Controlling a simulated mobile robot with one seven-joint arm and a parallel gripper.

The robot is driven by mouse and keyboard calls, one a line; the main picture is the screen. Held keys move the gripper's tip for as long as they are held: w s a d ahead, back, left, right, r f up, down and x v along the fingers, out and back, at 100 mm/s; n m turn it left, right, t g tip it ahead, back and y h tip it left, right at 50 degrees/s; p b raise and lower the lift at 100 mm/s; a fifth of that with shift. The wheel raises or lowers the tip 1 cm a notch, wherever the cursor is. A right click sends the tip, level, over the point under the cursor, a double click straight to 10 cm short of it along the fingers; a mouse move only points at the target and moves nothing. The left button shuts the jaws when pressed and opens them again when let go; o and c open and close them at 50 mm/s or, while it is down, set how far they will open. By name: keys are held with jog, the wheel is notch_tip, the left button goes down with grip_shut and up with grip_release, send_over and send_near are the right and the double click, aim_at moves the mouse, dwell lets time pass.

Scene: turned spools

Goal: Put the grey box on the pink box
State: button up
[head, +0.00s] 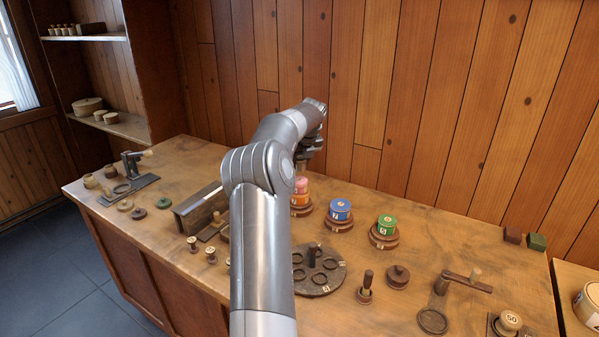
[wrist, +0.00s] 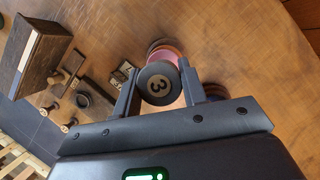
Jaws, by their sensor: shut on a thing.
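The pink box (wrist: 166,54) shows partly behind the grey box. In the head view the pink box (head: 301,186) sits on an orange box (head: 299,200) on a wooden stand, just below my gripper (head: 309,150). I cannot make out the grey box in the head view. Whether the grey box touches the pink box, I cannot tell.
A blue box (head: 340,209) and a green box (head: 386,225) stand on wooden stands to the right. A dark round holder with rings (head: 318,270) lies in front. A long wooden block (head: 201,207) and small spools are to the left. The plank wall (head: 370,90) rises behind.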

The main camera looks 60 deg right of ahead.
jog(key=shift+w+f, duration=0.15)
jog(key=shift+f, duration=1.95)
jog(key=shift+f, duration=0.15)
jog(key=o, duration=0.9)
jog(key=shift+o, duration=0.2)
